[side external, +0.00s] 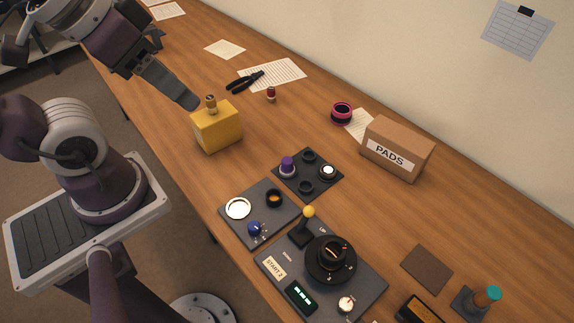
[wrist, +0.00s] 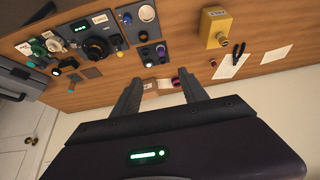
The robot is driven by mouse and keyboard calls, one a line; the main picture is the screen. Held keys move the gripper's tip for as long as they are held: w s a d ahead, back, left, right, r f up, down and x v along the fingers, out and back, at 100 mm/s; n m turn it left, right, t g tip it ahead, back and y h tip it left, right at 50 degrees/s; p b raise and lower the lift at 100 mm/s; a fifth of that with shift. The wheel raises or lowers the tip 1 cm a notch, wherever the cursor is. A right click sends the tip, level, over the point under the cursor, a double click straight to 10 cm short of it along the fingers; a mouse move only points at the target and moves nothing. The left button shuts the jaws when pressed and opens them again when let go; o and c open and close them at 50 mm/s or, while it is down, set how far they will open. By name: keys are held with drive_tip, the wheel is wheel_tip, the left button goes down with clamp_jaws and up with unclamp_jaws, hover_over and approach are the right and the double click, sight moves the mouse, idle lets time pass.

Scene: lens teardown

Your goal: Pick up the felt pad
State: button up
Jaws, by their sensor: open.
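A flat dark brown square (side external: 427,268), which looks like the felt pad, lies on the table at the lower right in the side view, between the brown box and the teal-topped part. It also shows in the wrist view (wrist: 91,73), left of my fingers. My gripper (wrist: 162,84) is open, with its two fingers apart and nothing held between them. In the side view its grey fingers (side external: 188,98) are raised at the upper left, near the yellow bottle-like block and far from the pad.
The yellow block (side external: 217,129) stands near my gripper. A box labelled PADS (side external: 396,150) stands near the wall. Dark panels with knobs and a lens dial (side external: 330,260) fill the front. Pliers (side external: 245,82) and papers lie at the back. Bare table lies between box and pad.

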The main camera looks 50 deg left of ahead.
drive_tip(key=m+t+y, duration=0.2)
drive_tip(key=m+y, duration=0.9)
drive_tip(key=m, duration=1.4)
hover_over(287, 157)
drive_tip(key=s+d, duration=0.2)
wheel_tip(287, 157, down, 24)
drive_tip(key=f, duration=0.6)
drive_tip(key=shift+w+f, duration=0.2)
drive_tip(key=shift+w, duration=0.05)
drive_tip(key=x, duration=0.5)
drive_tip(key=shift+f, duration=0.1)
clamp_jaws()
